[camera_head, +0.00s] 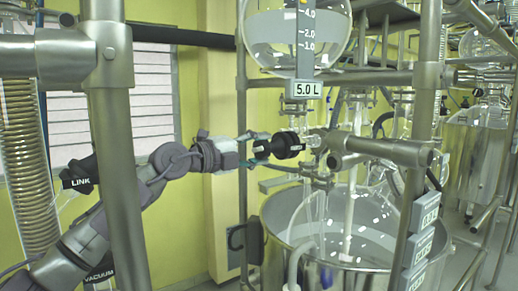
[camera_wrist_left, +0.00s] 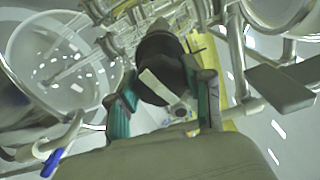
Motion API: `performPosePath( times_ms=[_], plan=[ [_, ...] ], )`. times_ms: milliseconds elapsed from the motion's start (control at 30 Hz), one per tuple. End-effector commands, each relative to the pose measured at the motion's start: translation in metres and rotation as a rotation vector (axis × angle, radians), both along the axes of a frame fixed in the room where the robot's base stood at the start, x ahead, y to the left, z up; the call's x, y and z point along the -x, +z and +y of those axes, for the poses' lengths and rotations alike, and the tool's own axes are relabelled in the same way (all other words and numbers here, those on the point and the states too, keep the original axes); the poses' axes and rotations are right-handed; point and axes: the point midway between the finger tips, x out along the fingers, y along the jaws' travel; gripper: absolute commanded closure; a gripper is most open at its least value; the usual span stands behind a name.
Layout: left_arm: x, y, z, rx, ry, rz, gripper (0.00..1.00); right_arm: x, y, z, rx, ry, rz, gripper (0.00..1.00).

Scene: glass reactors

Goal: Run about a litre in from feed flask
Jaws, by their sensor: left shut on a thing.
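The feed flask (camera_head: 285,42) is a round glass bulb at the top of the head view, cut off by the frame. It carries a graduated scale (camera_head: 306,30) and a plate (camera_head: 304,89) reading 5.0 L. A faint curved line shows inside; I cannot tell the level exactly. Below it is a black valve knob (camera_head: 285,146) with a white mark. My left gripper (camera_head: 263,147) is shut on this knob from the left. In the left wrist view the knob (camera_wrist_left: 160,58), with its white bar, lies between the teal fingers (camera_wrist_left: 165,88). The right gripper is out of view.
A large open vessel (camera_head: 277,222) with tubes inside stands below the valve. Steel posts (camera_head: 424,75) and a clamp bar (camera_head: 385,149) stand close on the right. Another steel post (camera_head: 112,150) rises in front of my left arm.

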Motion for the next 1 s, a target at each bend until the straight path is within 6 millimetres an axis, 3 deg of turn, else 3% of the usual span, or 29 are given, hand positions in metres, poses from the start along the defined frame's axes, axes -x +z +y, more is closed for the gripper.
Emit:
performPosePath(
  times_ms=[767,800,900,1000],
  plan=[
    [-0.0003,-0.0003,0.0004,0.058,0.001,0.080,0.84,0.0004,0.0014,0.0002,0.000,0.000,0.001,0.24],
    [-0.0003,-0.0003,0.0004,0.058,0.001,0.079,0.43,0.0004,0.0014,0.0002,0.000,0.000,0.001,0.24],
    [-0.0003,-0.0003,0.0004,0.058,0.001,0.079,0.26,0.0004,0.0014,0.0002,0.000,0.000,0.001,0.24],
    [-0.0002,-0.0003,0.0003,0.058,0.001,0.079,0.24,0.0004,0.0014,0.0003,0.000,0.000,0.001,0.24]
  ],
)
